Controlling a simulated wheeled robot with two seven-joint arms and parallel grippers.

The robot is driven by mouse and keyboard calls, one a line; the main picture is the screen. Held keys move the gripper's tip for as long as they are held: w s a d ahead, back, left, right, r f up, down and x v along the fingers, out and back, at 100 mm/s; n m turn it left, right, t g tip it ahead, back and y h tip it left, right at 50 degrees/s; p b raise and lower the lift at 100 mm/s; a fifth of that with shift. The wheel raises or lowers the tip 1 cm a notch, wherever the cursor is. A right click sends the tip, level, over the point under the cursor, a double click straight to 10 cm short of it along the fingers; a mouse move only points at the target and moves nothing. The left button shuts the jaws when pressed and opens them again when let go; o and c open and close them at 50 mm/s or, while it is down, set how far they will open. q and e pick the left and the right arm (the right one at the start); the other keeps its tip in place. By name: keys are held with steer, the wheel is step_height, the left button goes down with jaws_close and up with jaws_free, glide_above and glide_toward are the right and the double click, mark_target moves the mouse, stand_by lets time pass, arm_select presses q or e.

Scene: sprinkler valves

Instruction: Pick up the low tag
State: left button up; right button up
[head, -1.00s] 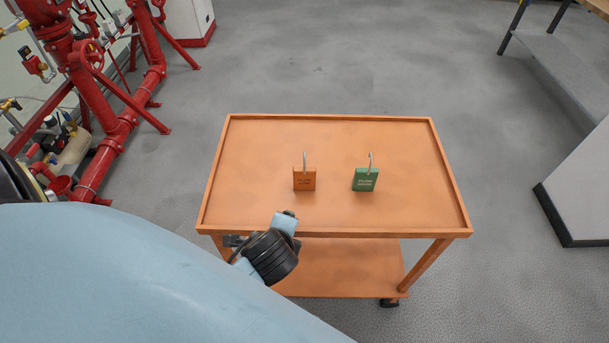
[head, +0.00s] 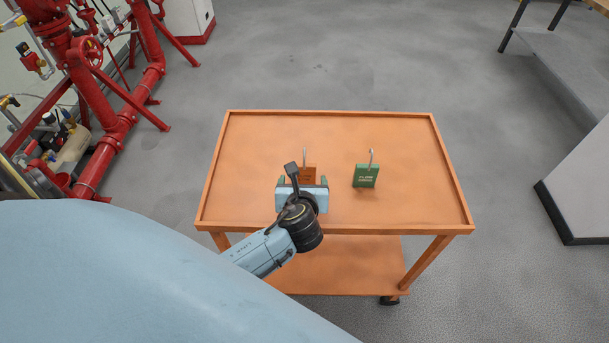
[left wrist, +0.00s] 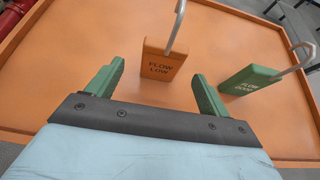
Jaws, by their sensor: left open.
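The low tag (left wrist: 163,60) is an orange block marked "FLOW LOW" with a metal hook on top. It stands upright on the orange cart top and shows in the head view (head: 308,173), partly hidden behind my gripper. My left gripper (left wrist: 158,80) is open, its two green fingers pointing at the low tag, one toward each side of it. The tag appears just beyond the fingertips, and I see no contact. In the head view my left gripper (head: 302,182) is over the cart's near half. My right gripper is not in view.
A green tag (head: 365,176), marked "FLOW GOOD" in the left wrist view (left wrist: 250,79), stands to the right of the low tag. The cart top (head: 400,140) has a raised rim and is otherwise clear. Red pipes (head: 110,120) stand at the left.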

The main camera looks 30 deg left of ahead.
mark_target(305, 173)
arm_select(q)
steer(key=shift+b+x, duration=0.6)
steer(key=shift+x, duration=2.45)
steer(key=shift+w+d+r, duration=0.1)
steer(key=shift+w+r, duration=0.05)
steer(key=shift+r, duration=0.1)
steer(key=shift+c, duration=0.4)
steer(key=c, duration=1)
